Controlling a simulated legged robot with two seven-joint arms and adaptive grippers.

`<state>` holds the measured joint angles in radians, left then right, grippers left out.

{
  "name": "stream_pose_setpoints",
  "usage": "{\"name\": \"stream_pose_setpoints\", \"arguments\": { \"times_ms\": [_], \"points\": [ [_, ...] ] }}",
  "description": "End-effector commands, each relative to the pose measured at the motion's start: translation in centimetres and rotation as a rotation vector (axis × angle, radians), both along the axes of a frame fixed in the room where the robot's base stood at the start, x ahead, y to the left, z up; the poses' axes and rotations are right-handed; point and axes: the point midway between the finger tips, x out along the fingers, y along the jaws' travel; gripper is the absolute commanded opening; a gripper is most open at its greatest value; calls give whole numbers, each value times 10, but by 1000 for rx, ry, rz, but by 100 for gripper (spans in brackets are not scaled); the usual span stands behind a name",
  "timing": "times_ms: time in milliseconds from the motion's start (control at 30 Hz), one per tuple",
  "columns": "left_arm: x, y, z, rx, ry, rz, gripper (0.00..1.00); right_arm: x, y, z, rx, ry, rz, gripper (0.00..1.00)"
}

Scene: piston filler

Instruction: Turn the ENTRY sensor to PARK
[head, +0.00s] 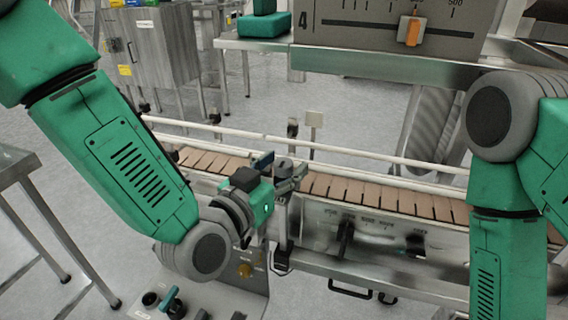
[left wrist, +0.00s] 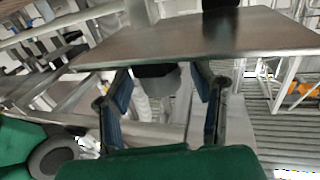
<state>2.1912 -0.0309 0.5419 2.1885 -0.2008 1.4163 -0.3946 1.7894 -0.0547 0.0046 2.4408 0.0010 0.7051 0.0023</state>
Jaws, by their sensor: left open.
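My left gripper (head: 280,170) is at the near side of the conveyor in the head view, its fingers apart. A dark round-topped head (head: 284,163), which may be the ENTRY sensor, sits between or just behind the fingers. I cannot tell whether they touch it. A metal post (head: 282,225) stands below it. In the left wrist view, the open fingers (left wrist: 164,92) frame a dark block above a grey rounded part (left wrist: 158,84). No ENTRY or PARK marking is readable. My right gripper is outside the views.
The conveyor (head: 380,192) with brown slats and pale guide rails runs behind the gripper. A panel with a dark lever (head: 345,238) is below it. A scale with an orange pointer (head: 409,32) is above. A control box (head: 225,295) is at the lower front.

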Motion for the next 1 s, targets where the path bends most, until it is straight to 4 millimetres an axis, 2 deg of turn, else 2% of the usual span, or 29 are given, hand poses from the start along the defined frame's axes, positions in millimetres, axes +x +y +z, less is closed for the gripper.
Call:
{"name": "stream_pose_setpoints", "arguments": {
  "times_ms": [333,467,500,767,1000],
  "points": [
    [3,-2,0,0,0,0,51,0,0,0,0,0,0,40],
    [3,-2,0,0,0,0,5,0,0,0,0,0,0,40],
    [3,-2,0,0,0,0,0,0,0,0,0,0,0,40],
    [3,-2,0,0,-1,-12,0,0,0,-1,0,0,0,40],
    [4,-1,0,1,-2,-99,0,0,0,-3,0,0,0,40]
  ]
}}
